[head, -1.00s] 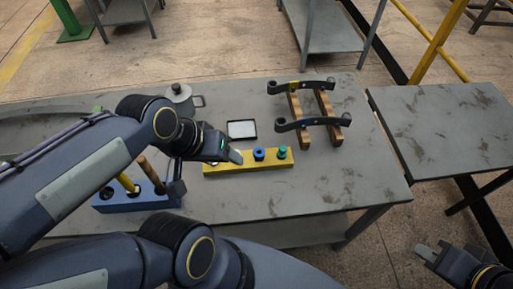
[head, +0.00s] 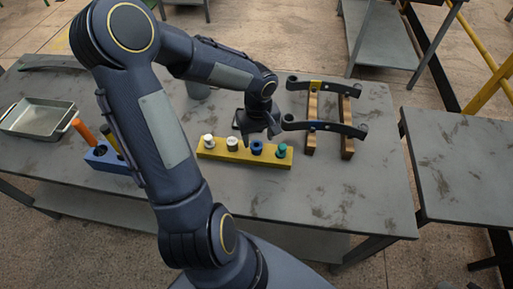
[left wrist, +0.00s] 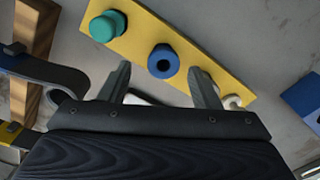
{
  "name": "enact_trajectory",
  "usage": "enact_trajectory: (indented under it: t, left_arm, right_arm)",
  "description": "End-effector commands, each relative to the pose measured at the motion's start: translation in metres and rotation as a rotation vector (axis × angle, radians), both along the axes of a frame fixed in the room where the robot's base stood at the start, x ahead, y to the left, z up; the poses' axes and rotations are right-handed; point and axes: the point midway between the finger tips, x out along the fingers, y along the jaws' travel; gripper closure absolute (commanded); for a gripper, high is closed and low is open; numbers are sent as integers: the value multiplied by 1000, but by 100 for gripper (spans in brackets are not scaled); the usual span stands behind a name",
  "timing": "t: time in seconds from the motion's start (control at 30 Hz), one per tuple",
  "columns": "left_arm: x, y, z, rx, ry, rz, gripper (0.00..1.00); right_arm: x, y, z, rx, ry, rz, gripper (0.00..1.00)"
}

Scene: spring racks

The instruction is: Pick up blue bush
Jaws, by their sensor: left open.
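The blue bush (head: 256,147) stands in the yellow block (head: 216,151), between a white bush (head: 232,144) and a teal bush (head: 281,150). My left gripper (head: 260,138) is open and empty, pointing down just above and behind it. In the left wrist view the blue bush (left wrist: 163,61) shows its dark centre hole, lying between and just beyond the two spread fingertips (left wrist: 160,75). The teal bush (left wrist: 107,27) is outside the fingers. Only a sliver of my right gripper (head: 452,285) shows at the bottom edge; its jaws cannot be made out.
Another white bush (head: 208,140) stands at the block's left end. Dark curved springs (head: 325,126) rest across wooden bars (head: 311,138) on the right. A blue holder (head: 104,157) with upright handles and a metal tray (head: 38,119) are on the left. The table front is clear.

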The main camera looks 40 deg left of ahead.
Motion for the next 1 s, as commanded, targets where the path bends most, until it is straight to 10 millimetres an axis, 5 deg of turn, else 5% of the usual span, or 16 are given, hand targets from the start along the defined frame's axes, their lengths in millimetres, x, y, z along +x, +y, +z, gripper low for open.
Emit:
enact_trajectory:
  t: [0.3,0.57,0.9,1.0]
  left_arm:
    - [-3,4,-43,-2,4,0,43]
    - [-2,4,-46,1,1,-1,43]
    - [-2,4,-46,0,1,-1,85]
    - [-2,4,-45,0,1,-1,85]
  right_arm:
    - [0,0,5,0,0,0,100]
    - [0,0,5,0,0,0,100]
    - [0,0,5,0,0,0,100]
    - [0,0,5,0,0,0,100]
